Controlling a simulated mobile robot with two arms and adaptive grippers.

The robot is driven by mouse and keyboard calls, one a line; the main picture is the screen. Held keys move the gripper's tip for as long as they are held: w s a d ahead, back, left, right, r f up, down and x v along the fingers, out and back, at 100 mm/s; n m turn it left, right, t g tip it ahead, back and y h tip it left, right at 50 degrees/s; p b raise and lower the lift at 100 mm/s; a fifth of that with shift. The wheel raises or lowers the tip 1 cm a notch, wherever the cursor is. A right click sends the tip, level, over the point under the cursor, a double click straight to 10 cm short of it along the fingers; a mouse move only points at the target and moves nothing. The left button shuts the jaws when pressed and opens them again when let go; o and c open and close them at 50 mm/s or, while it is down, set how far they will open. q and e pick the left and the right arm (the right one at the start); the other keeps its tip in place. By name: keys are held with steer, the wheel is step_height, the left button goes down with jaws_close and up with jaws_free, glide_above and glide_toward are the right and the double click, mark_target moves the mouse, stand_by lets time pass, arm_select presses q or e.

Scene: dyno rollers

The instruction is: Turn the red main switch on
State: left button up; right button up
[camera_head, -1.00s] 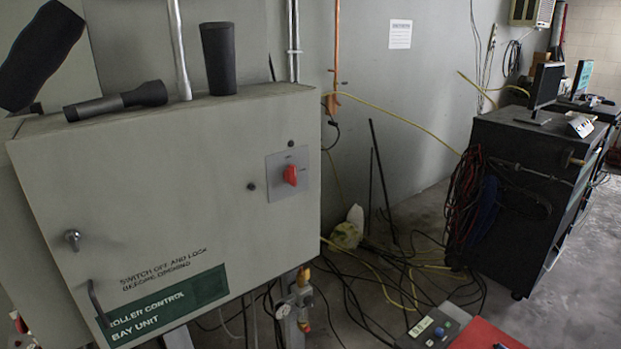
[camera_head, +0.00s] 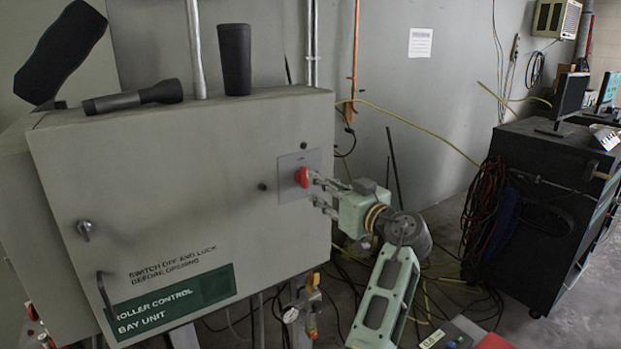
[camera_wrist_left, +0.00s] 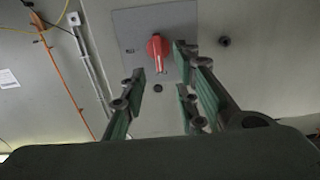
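The red main switch (camera_head: 301,177) is a red knob on a grey square plate on the front of the grey control cabinet (camera_head: 180,185). It also shows in the left wrist view (camera_wrist_left: 158,48), where its white-marked end points down. My left gripper (camera_head: 317,190) is in front of the switch, at its right in the head view. In the left wrist view my left gripper (camera_wrist_left: 160,66) is open, with fingers apart on either side of the knob's lower end. I cannot tell whether a fingertip touches the knob. My right gripper is not in view.
A black flashlight (camera_head: 133,96), a dark cup (camera_head: 235,60) and another dark cylinder (camera_head: 60,52) are at the cabinet's top. A door handle (camera_head: 105,297) sticks out low at the left. Cables (camera_head: 440,285) lie on the floor, and a black cart (camera_head: 545,200) stands at the right.

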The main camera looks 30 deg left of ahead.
mark_target(307, 177)
arm_select(q)
steer(key=p+x, duration=0.2)
steer(key=x, duration=0.3)
steer(key=shift+w+a, duration=0.15)
steer(key=shift+a, duration=0.15)
steer(key=shift+w+a+p, duration=0.15)
steer(key=shift+a+p, duration=0.2)
steer(key=shift+a, duration=0.05)
steer(key=shift+f, duration=0.1)
steer(key=shift+c, duration=1)
jaws_close()
